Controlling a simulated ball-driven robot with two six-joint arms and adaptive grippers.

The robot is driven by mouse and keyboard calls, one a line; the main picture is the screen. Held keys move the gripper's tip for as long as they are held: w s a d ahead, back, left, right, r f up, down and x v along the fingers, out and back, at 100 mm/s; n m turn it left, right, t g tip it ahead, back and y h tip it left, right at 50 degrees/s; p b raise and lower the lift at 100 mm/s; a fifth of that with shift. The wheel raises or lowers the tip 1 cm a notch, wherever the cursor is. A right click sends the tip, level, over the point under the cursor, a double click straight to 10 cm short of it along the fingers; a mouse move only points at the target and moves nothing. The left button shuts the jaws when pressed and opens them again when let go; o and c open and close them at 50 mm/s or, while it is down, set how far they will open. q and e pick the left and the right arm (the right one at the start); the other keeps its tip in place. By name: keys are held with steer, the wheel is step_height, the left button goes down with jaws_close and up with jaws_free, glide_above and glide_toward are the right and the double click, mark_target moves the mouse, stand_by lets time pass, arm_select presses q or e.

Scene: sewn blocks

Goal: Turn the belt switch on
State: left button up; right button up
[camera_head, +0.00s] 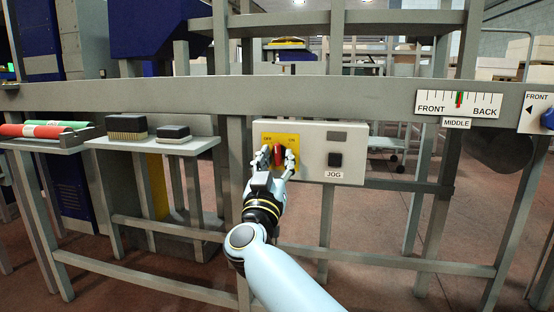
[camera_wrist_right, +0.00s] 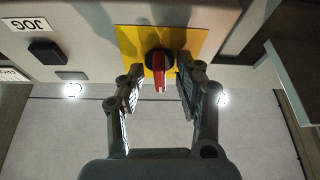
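The belt switch is a red handle (camera_head: 278,153) on a dark round base, set on a yellow plate (camera_head: 279,137) with OFF at its upper left and ON at its upper right. The handle looks close to upright in the head view. My right gripper (camera_head: 276,161) is open, with one finger on each side of the handle. In the right wrist view, the red handle (camera_wrist_right: 160,72) lies between the fingertips of the right gripper (camera_wrist_right: 159,80), with gaps showing; the right-hand finger is close to the dark base. My left gripper is not in view.
The switch sits on a pale control box (camera_head: 311,164) with a black JOG button (camera_head: 335,160) to its right. A grey rail (camera_head: 340,95) runs above the box. A shelf (camera_head: 195,144) with brushes stands to the left. A FRONT/BACK gauge (camera_head: 480,103) is at the right.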

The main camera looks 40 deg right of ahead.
jaws_close()
steer(key=m+g+h, duration=0.1)
steer(key=m, duration=0.2)
steer(key=m+g+h+p, duration=0.1)
steer(key=m+g, duration=0.1)
steer(key=m, duration=0.2)
steer(key=shift+w+a+r+m, duration=0.1)
steer(key=shift+w+a+m, duration=0.05)
steer(key=shift+m, duration=0.15)
steer(key=m+g, duration=0.1)
steer(key=m, duration=0.2)
steer(key=m+g+h, duration=0.1)
steer(key=m+g, duration=0.1)
steer(key=m, duration=0.1)
steer(key=shift+w+m+g, duration=0.1)
steer(key=shift+m+g, duration=0.2)
steer(key=shift+m, duration=0.4)
jaws_free()
steer(key=shift+r, duration=0.1)
